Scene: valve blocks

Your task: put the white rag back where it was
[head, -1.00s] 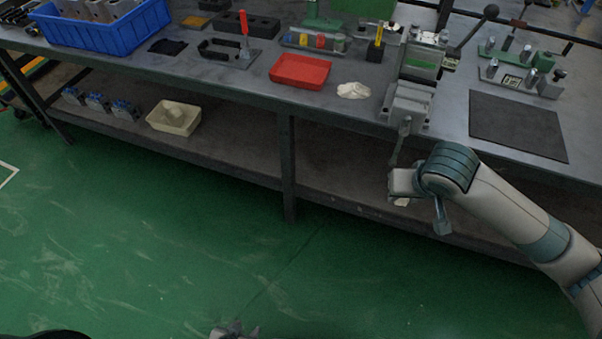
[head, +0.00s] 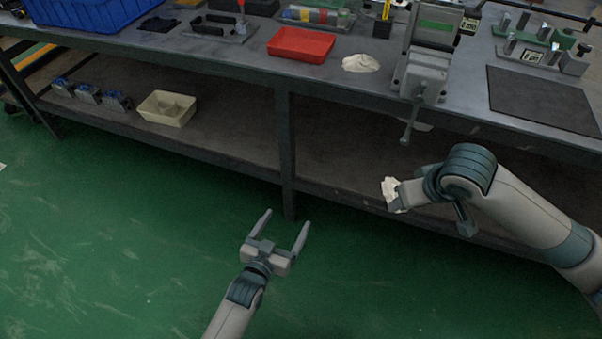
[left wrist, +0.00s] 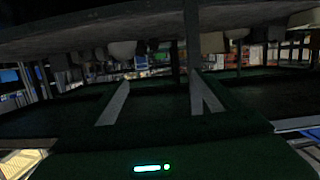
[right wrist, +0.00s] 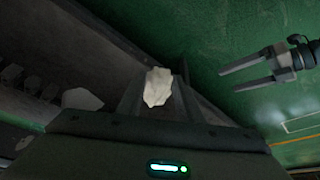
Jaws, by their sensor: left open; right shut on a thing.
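A crumpled white rag (head: 390,194) is in my right gripper (head: 397,195), in front of the bench's lower shelf. In the right wrist view the rag (right wrist: 157,87) sits between the fingers, which are shut on it. Another crumpled whitish cloth (head: 361,63) lies on the bench top between the red tray and the vise. My left gripper (head: 287,220) is open and empty over the green floor, below and left of the rag; it also shows in the right wrist view (right wrist: 248,77).
The bench top holds a red tray (head: 301,43), a grey vise (head: 424,72), a dark mat (head: 541,100) and a blue bin (head: 88,14). The lower shelf (head: 235,132) holds a cream bin (head: 167,109) and several blue-grey blocks; its middle is clear. A bench leg (head: 285,150) stands between the grippers.

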